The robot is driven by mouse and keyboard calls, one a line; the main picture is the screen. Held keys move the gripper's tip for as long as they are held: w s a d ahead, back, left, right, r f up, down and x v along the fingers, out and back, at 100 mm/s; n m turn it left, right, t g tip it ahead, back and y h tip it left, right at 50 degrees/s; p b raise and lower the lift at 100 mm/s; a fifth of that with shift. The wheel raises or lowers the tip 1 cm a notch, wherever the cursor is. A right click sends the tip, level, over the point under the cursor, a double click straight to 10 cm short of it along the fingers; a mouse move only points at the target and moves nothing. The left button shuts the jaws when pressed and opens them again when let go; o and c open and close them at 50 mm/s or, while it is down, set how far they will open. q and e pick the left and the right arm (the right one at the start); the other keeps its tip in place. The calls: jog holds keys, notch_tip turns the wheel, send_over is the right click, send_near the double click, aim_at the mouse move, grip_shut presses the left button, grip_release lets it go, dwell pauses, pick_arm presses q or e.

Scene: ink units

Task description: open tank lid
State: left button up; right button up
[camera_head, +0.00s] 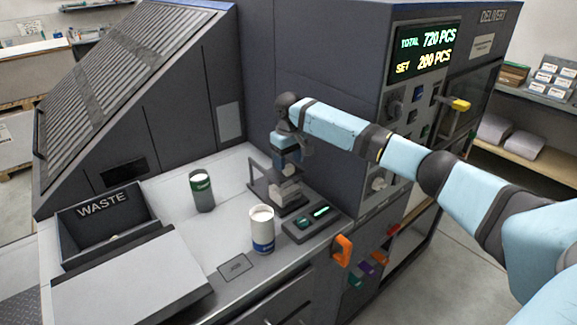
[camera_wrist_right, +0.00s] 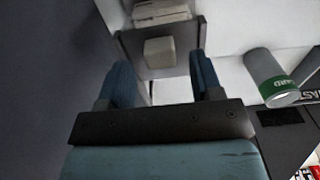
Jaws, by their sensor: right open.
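My right gripper (camera_head: 287,163) reaches over the counter from the right, pointing down above a small dark unit (camera_head: 290,206) with a pale block (camera_head: 285,190). In the right wrist view my gripper (camera_wrist_right: 163,78) is open, its two blue fingers apart. A small pale block (camera_wrist_right: 159,52) on a dark plate (camera_wrist_right: 130,45) shows just beyond the gap between the fingertips, and nothing is gripped. I cannot tell for sure which part is the tank lid. My left gripper is not in view.
A green-and-grey canister (camera_head: 202,192) and a white canister with a blue label (camera_head: 262,229) stand on the light counter (camera_head: 228,222). A WASTE bin (camera_head: 75,228) is at left.

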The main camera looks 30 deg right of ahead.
jog(key=shift+f, duration=1.45)
jog(key=shift+c, duration=0.4)
